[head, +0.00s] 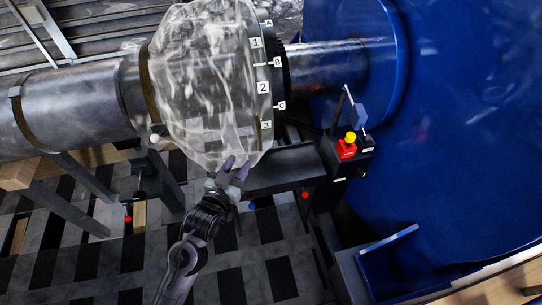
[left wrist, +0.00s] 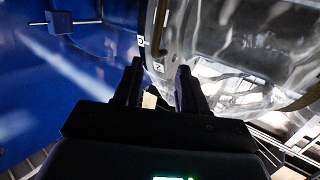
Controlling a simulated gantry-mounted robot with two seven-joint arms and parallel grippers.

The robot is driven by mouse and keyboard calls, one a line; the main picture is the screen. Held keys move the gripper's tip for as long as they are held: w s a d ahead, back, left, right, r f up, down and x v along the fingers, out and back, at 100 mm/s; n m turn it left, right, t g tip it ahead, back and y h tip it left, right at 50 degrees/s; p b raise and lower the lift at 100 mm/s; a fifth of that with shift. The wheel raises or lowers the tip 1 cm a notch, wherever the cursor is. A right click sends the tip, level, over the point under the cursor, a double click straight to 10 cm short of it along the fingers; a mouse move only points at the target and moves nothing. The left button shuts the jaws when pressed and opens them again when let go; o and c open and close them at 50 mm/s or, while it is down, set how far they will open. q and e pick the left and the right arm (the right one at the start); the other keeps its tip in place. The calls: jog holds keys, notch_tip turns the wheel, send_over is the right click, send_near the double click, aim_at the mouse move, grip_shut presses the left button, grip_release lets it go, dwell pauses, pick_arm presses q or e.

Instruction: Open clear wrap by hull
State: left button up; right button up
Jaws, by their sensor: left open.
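The clear wrap (head: 205,85) is a wrinkled, see-through sheet bulging around the round flange on the shaft in the head view. The flange rim carries white labels with letters and numbers. My left gripper (head: 233,168) is at the wrap's lower edge, fingers pointing up. In the left wrist view the open fingers (left wrist: 158,85) point at the wrap (left wrist: 240,50), with nothing clearly held between them. Whether a finger touches the wrap I cannot tell. The blue hull (head: 455,130) fills the right of the head view and the left of the wrist view (left wrist: 50,90).
A red and yellow button box (head: 347,146) stands on a dark post between flange and hull. A dark beam (head: 290,168) runs below the flange. The metal shaft (head: 75,105) extends left on dark supports. The checkered floor (head: 110,265) lies below.

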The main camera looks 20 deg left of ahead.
pick_arm(q)
jog(key=t+b, duration=0.1)
jog(key=b, duration=0.6)
send_near(258, 139)
jog(key=w+b, duration=0.1)
jog(key=w, duration=0.2)
jog(key=w+b, duration=0.1)
jog(key=w, duration=0.3)
jog(key=w+d+b, duration=0.1)
jog(key=w, duration=0.2)
jog(key=shift+w+f+b, duration=0.25)
jog(key=shift+w+b, duration=0.05)
jog(key=shift+w, duration=0.1)
pick_arm(e)
notch_tip(258, 139, down, 13)
jog(key=shift+d, duration=0.2)
jog(key=shift+s, duration=0.15)
pick_arm(q)
grip_shut()
pick_arm(e)
jog(key=shift+a, duration=0.1)
